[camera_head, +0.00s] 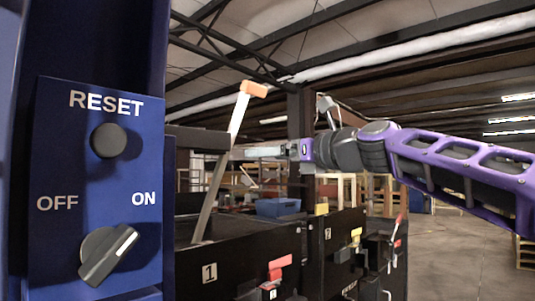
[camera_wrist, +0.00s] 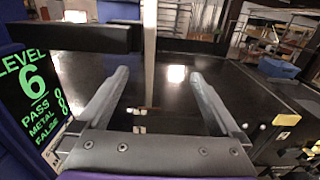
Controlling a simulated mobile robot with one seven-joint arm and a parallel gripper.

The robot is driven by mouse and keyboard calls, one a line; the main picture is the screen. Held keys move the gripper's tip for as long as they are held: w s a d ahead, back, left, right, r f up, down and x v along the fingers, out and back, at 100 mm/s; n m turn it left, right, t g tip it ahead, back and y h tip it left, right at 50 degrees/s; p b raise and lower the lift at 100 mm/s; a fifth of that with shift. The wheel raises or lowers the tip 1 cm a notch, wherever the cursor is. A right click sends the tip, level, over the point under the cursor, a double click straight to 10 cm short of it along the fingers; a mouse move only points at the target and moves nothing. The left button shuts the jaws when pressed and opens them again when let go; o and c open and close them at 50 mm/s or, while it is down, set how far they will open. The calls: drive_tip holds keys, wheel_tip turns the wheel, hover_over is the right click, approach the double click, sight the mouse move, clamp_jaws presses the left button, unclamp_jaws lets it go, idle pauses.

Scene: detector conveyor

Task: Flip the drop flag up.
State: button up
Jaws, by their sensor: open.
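A pale pole with an orange tip, which looks like the drop flag (camera_head: 238,118), stands up from the dark conveyor area and leans slightly right in the head view. In the wrist view the pole (camera_wrist: 149,55) runs upright between my two fingers, nearer the left one, and its orange tip is out of that view. My gripper (camera_head: 238,152) reaches in from the right at about the pole's mid-height. In the wrist view my gripper (camera_wrist: 158,78) is open, with clear gaps to the pole; whether it touches cannot be told.
A blue panel (camera_head: 60,130) with a RESET button (camera_head: 108,141) and an OFF/ON knob (camera_head: 108,255) fills the left. Dark bins marked 1 (camera_head: 235,262) and 2 (camera_head: 330,260) carry red and yellow fittings. A green-lettered display (camera_wrist: 32,90) is close left in the wrist view.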

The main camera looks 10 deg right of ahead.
drive_tip(key=shift+w+a, duration=0.35)
drive_tip(key=shift+w, duration=0.15)
clamp_jaws()
idle(0.3)
idle(0.8)
drive_tip(key=c, duration=1.5)
unclamp_jaws()
drive_tip(key=shift+c, duration=0.2)
drive_tip(key=o, duration=1.5)
drive_tip(key=shift+o, duration=0.2)
